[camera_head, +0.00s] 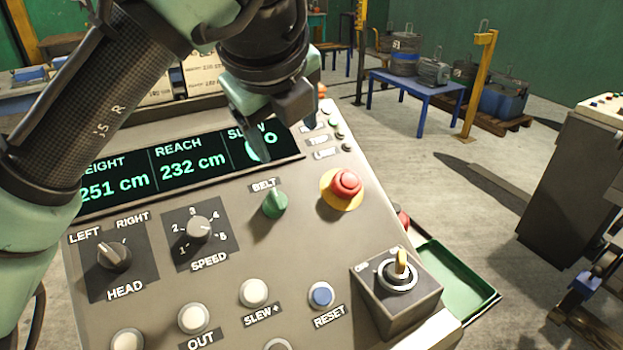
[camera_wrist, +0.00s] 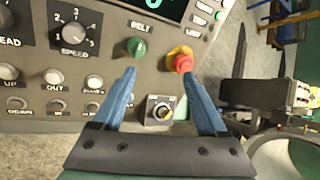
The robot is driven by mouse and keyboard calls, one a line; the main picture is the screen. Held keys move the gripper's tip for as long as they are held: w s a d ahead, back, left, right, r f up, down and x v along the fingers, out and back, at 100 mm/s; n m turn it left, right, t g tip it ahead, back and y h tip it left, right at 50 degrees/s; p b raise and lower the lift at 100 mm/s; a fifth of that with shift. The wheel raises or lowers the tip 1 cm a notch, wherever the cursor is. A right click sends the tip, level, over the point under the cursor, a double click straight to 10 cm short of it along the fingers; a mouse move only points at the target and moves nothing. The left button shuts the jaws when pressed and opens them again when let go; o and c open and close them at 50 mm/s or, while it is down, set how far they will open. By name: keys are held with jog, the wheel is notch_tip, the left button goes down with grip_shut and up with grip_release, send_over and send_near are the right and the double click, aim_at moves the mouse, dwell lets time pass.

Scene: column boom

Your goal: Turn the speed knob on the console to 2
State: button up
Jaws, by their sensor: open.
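The grey speed knob (camera_head: 198,229) sits on a dark square plate marked 1 to 5 on the sloping console (camera_head: 150,325). Its pointer is small and seems turned to the right, towards 5, but I cannot read it surely. The knob also shows at the upper left of the wrist view (camera_wrist: 74,34). My gripper (camera_head: 282,118) hangs over the right end of the display, up and right of the knob and apart from it. In the wrist view its two blue fingers (camera_wrist: 158,78) are spread with nothing held between them.
The head knob (camera_head: 115,256) is left of the speed knob, and the green belt switch (camera_head: 274,203) is right of it. A red emergency button (camera_head: 346,185), push buttons and a key switch box (camera_head: 396,290) stand up from the panel.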

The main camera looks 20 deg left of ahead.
aim_at(198, 225)
jog(key=s+a+f+m+g+y, duration=0.1)
jog(key=s+a+f+g, duration=0.3)
jog(key=s+a, duration=0.45)
jog(key=shift+y, duration=0.3)
jog(key=x, duration=0.4)
jog(key=b+x, duration=0.1)
jog(key=x, duration=0.3)
jog(key=w+x, duration=0.1)
jog(key=x, duration=0.3)
jog(key=shift+a+b, duration=0.25)
jog(key=shift+b, duration=0.1)
grip_shut()
